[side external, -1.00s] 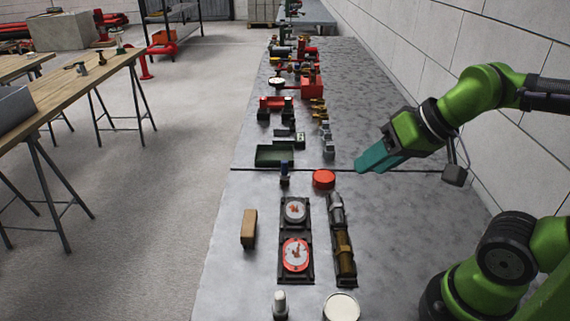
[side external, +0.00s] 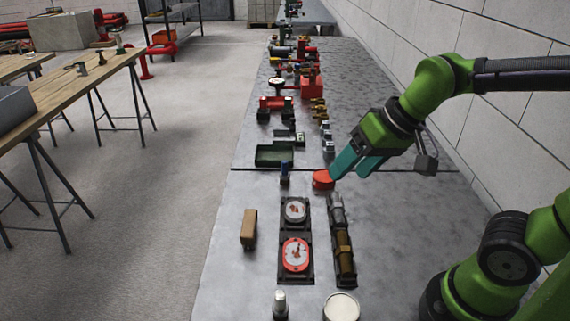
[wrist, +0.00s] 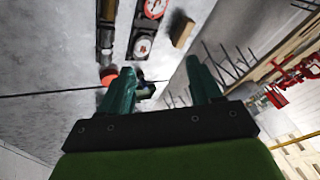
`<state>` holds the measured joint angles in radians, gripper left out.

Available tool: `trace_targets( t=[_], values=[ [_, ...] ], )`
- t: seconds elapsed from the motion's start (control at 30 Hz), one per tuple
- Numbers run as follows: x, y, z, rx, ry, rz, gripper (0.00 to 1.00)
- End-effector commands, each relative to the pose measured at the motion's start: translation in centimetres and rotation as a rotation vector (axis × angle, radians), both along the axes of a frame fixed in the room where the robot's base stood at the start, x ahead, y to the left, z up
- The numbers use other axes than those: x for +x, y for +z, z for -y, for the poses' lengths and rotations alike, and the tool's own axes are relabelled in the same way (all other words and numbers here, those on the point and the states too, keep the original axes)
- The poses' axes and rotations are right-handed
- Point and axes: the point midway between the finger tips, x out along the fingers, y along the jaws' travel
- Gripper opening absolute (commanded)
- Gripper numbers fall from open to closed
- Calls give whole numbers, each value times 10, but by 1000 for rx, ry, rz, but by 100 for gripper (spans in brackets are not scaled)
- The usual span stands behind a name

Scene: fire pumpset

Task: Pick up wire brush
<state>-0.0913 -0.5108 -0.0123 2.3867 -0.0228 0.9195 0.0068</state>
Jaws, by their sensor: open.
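The wire brush looks to be the brown block-shaped piece (side external: 249,228) lying on the left part of the grey bench, left of two dials; its bristles cannot be made out. It also shows in the wrist view (wrist: 183,31), at the top, beyond the fingers. My gripper (side external: 348,172) is open, with two teal fingers apart and nothing between them. It hangs over the bench by the red round piece, up and to the right of the brush. In the wrist view my gripper (wrist: 160,70) shows both fingers, and the brush is well apart from them.
A red round piece (side external: 322,181) is close to the fingertips. Two dials (side external: 295,254) in a dark tray and a brown-and-grey cylinder row (side external: 344,250) lie between my arm and the brush. A green tray (side external: 273,156) stands farther back. Bare bench surrounds the brush.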

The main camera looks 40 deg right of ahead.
Motion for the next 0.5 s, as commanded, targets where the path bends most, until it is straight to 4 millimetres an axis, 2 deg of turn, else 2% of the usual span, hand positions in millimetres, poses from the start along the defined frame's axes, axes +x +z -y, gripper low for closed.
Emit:
trace_targets(
  t=[0.03, 0.27, 0.5],
  values=[
    [16, -2, -7, -4, 15, -49, 64],
    [86, -16, -41, -24, -16, -245, 64],
    [156, -52, -83, -82, -154, -426, 64]
  ],
)
